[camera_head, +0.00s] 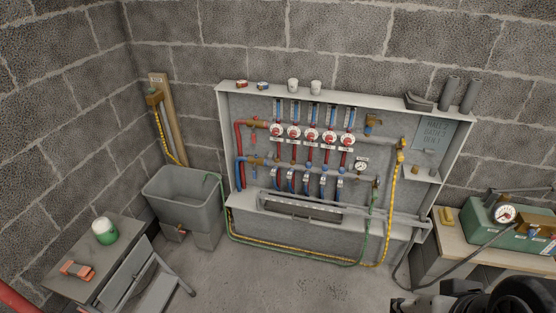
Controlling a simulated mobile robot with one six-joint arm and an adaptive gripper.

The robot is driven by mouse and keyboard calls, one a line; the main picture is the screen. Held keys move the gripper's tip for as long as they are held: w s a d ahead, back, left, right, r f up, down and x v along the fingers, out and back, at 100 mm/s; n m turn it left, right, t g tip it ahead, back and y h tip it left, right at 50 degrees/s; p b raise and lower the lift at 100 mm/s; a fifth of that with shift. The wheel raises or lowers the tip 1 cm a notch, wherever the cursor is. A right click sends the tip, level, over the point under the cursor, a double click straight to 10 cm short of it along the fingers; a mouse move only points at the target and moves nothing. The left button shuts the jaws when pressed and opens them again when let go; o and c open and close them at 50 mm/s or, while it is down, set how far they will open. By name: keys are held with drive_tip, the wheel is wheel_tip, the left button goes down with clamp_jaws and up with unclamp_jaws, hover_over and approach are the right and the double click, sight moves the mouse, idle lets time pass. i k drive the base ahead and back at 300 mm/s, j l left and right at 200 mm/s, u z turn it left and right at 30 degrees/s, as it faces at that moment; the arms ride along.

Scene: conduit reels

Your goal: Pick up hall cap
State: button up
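Two small white caps stand on the top ledge of the manifold cabinet, a left one (293,85) and a right one (315,87). A row of several red-and-white round caps (312,135) sits on the manifold inside the cabinet. I see no readable label that tells which one is the hall cap. Dark parts, likely of my own arm, show at the lower right edge, far from these caps. They are cut off by the frame, and no fingertips can be made out.
The cabinet (222,140) also bears a red block (241,84), a blue block (262,86) and grey pipe pieces (449,92). A grey tub (184,190) and a table (80,243) with a green-white jar (104,231) stand left. A green pump box (510,228) stands right. Hoses hang in front.

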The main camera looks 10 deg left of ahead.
sight(293, 82)
drive_tip(key=i+j, duration=0.2)
drive_tip(key=i, duration=0.2)
drive_tip(key=i+j, duration=0.2)
drive_tip(key=i, duration=0.25)
drive_tip(key=i+j, duration=0.2)
drive_tip(key=i, duration=0.2)
drive_tip(key=i+j, duration=0.2)
drive_tip(key=i, duration=0.25)
drive_tip(key=i+j, duration=0.2)
drive_tip(key=i, duration=0.2)
drive_tip(key=u, duration=0.05)
